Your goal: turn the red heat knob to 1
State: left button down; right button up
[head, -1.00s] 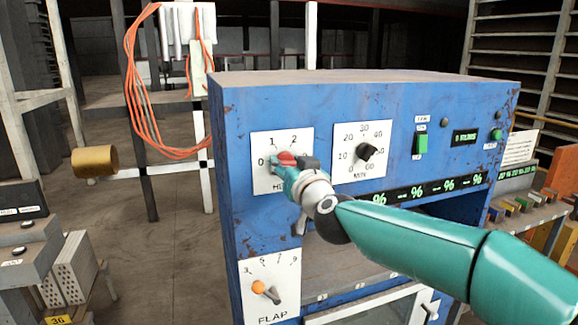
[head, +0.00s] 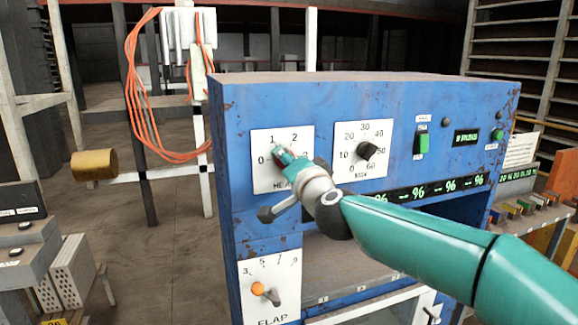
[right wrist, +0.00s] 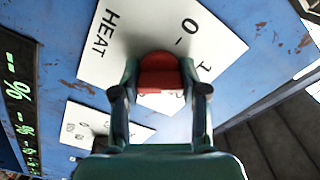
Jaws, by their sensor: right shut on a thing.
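The red heat knob (right wrist: 158,72) sits on the white HEAT plate (head: 262,174) of the blue panel. My right gripper (right wrist: 159,84) is shut on it, one finger on each side. In the head view my right gripper (head: 284,156) reaches in from the right and covers nearly all of the knob. The numbers 0, 1 and 2 show around it on the plate. The knob's pointer is hidden, so I cannot tell which number it faces. My left gripper is not in view.
The black MIX knob (head: 367,151) stands just right of the gripper. A green switch (head: 421,143) and percent displays (head: 447,187) are further right on the panel. Orange cable (head: 137,105) hangs behind left.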

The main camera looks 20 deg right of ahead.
jog(key=shift+f+m, duration=0.1)
jog(key=shift+m, duration=0.4)
jog(key=o, duration=1.1)
jog(key=shift+d, duration=0.15)
jog(key=shift+o, duration=0.2)
jog(key=s, duration=1.2)
jog(key=shift+d+f, duration=0.1)
jog(key=shift+d, duration=0.1)
